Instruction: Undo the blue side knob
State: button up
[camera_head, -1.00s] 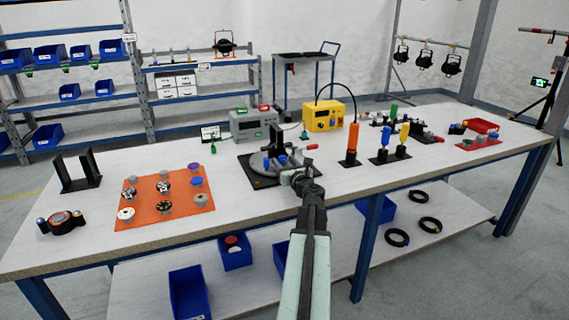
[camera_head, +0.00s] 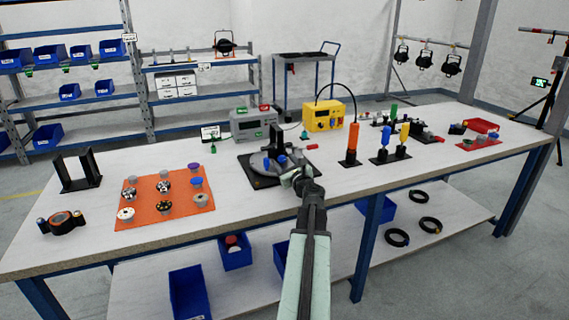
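A grey round fixture (camera_head: 262,164) stands on a black base plate (camera_head: 258,181) near the middle of the bench. Two small blue parts show on it, a left one (camera_head: 267,162) and a right one (camera_head: 282,160). They look like knobs; I cannot tell which is the side knob. My gripper (camera_head: 291,178) is at the fixture's front right, just below the right blue part in the picture. Its fingers are small and partly turned away, so I cannot tell whether they are open or touch anything.
An orange mat (camera_head: 140,213) with several small round parts lies to the left. A grey box (camera_head: 254,125) and a yellow box (camera_head: 322,117) stand behind. An orange-handled tool (camera_head: 353,140) stands to the right.

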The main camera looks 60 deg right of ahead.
jog(key=shift+s, duration=0.1)
jog(key=v, duration=0.7)
jog(key=shift+s+a, duration=0.2)
jog(key=shift+a, duration=0.05)
